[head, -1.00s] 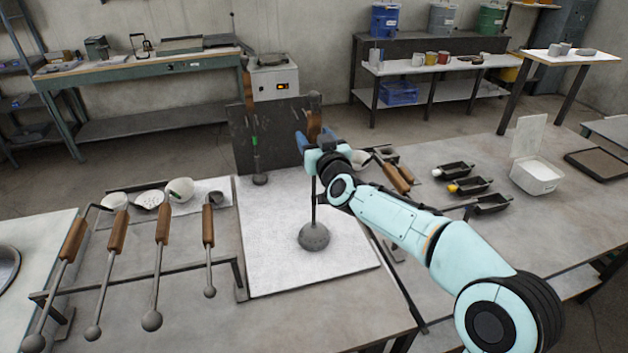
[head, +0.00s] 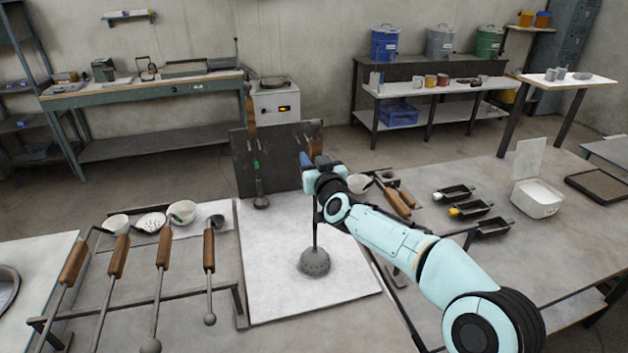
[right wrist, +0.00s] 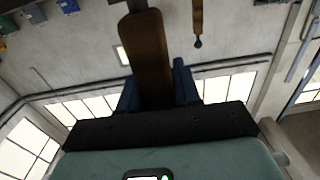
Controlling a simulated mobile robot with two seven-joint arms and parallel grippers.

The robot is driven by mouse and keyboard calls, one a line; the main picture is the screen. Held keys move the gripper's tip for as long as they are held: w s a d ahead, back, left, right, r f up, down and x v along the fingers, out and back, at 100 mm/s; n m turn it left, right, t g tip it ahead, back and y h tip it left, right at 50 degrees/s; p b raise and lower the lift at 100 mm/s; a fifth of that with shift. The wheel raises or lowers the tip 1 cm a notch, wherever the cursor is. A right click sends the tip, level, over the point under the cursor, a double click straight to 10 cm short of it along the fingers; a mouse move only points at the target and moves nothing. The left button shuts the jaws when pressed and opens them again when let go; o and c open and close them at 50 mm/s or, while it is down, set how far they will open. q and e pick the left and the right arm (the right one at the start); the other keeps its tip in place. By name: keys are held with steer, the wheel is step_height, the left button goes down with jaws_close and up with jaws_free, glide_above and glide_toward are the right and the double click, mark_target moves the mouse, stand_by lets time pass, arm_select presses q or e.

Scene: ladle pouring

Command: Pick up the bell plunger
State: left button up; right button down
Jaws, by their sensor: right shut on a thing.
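The bell plunger (head: 315,262) has a grey dome with small holes, a thin upright rod and a brown wooden handle. My right gripper (head: 312,162) is shut on the handle near the top. In the right wrist view the wooden handle (right wrist: 148,55) runs up between the blue fingers (right wrist: 156,88). The plunger is upright, its dome over the white mat (head: 275,285). I cannot tell whether the dome touches the mat. My left gripper is not in view.
Several wooden-handled ladles (head: 163,250) rest on a rack at left. To the right are small dark moulds (head: 470,209) and a white bin (head: 538,198). The mat around the dome is clear.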

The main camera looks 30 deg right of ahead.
steer(key=shift+r, duration=0.8)
step_height(320, 180, up, 11)
steer(key=p, duration=0.6)
steer(key=shift+s+r, duration=0.1)
steer(key=r+p, duration=0.1)
steer(key=r, duration=0.1)
steer(key=r+p, duration=0.1)
steer(key=r, duration=0.2)
steer(key=r+p, duration=0.1)
steer(key=r, duration=0.1)
steer(key=shift+s+r, duration=0.2)
steer(key=shift+s, duration=0.15)
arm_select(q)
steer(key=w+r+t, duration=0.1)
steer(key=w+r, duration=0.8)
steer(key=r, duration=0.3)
arm_select(e)
steer(key=shift+w, duration=0.45)
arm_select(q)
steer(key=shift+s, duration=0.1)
